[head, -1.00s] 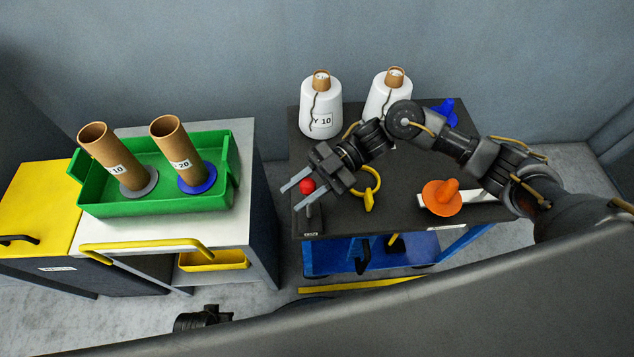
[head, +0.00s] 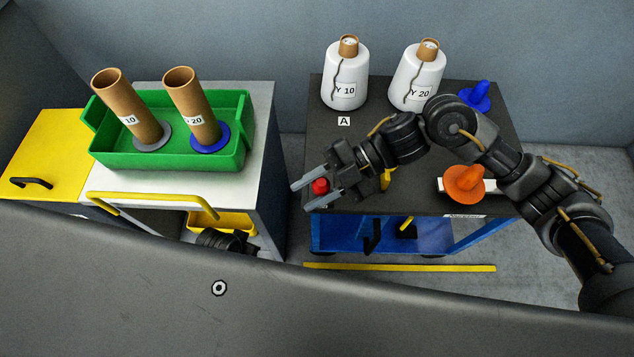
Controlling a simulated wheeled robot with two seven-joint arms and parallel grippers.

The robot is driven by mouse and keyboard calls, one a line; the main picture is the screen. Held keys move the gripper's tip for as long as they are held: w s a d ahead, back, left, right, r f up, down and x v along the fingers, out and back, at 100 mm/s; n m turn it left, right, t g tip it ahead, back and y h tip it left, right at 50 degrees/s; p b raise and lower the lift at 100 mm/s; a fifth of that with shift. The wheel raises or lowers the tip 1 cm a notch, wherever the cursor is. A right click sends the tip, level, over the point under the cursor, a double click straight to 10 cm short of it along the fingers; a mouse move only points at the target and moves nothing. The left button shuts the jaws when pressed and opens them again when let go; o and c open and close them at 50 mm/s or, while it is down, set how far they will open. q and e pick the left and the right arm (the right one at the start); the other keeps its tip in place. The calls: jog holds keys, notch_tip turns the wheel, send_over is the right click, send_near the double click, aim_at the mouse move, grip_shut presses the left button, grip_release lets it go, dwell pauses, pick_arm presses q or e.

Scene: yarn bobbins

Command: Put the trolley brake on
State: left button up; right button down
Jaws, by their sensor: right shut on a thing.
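The trolley (head: 335,120) has a dark top and a blue lower frame, and stands at the right in the head view. A brake lever with a red knob (head: 320,187) is at its front left corner; the lever's shaft is mostly hidden in this view. My right gripper (head: 301,197) reaches across the trolley top from the right, its two grey fingers on either side of the red knob. It is shut on the knob. My left gripper's jaws do not show; only a dark part of mine shows below the white cabinet.
Two white yarn bobbins (head: 345,80) stand at the back of the trolley. An orange cone (head: 463,184) and a blue one (head: 474,95) are at its right. A green tray (head: 110,157) with two cardboard tubes sits on the white-topped cabinet (head: 262,100). A yellow floor strip (head: 400,267) lies in front.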

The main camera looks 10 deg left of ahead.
jog(key=shift+s+f, duration=0.15)
jog(key=shift+s, duration=0.05)
jog(key=c, duration=1)
grip_release()
jog(key=shift+c, duration=0.2)
jog(key=shift+w, duration=0.1)
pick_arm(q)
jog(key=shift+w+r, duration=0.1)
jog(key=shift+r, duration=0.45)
pick_arm(e)
jog(key=v, duration=1)
jog(key=shift+w+d, duration=0.25)
